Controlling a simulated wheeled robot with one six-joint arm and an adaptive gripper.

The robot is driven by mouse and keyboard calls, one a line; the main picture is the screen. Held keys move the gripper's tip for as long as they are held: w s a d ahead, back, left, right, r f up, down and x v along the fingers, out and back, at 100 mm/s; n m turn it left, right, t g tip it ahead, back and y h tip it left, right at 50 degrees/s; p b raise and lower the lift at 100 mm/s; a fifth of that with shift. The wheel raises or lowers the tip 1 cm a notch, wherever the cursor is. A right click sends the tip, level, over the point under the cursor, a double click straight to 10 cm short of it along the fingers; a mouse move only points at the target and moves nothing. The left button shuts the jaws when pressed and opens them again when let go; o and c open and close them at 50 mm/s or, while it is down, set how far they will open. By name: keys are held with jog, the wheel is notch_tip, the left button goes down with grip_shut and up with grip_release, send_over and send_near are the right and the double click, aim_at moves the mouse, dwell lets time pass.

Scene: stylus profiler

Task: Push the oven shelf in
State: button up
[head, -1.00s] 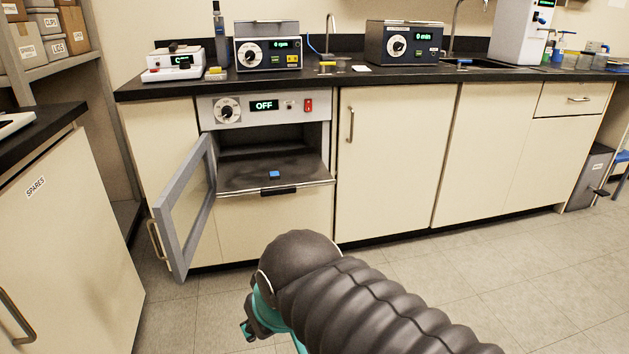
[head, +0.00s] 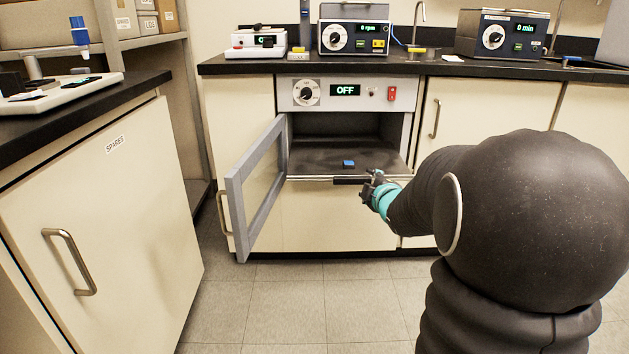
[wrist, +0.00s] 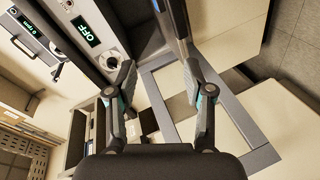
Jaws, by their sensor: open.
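The oven (head: 345,95) is built in under the counter, and its display reads OFF. Its door (head: 236,205) stands open, swung to the left. The dark oven shelf (head: 315,163) sticks out of the opening, with a small blue block (head: 348,164) on it. A dark handle (head: 347,181) is on the shelf's front edge. My gripper (head: 372,180) is at the shelf's front edge, by the right end of the handle; contact cannot be told. In the wrist view my gripper (wrist: 160,85) is open with nothing held between its fingers.
A cabinet labelled SPARES (head: 100,210) stands close on the left. The counter (head: 440,67) above carries several instruments. Closed cupboard doors (head: 480,110) lie right of the oven. The floor (head: 290,310) in front is clear.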

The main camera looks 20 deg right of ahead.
aim_at(354, 182)
jog(key=w+d+f+n+t+y+b, duration=0.25)
jog(key=w+d+f+n+y, duration=0.2)
jog(key=f+n, duration=0.35)
jog(key=shift+m+t, duration=0.35)
jog(key=shift+m, duration=0.25)
jog(key=w, duration=0.8)
jog(key=w+a, duration=0.1)
jog(key=w, duration=0.4)
jog(key=shift+a+f, duration=0.1)
jog(key=shift+f, duration=0.1)
grip_shut()
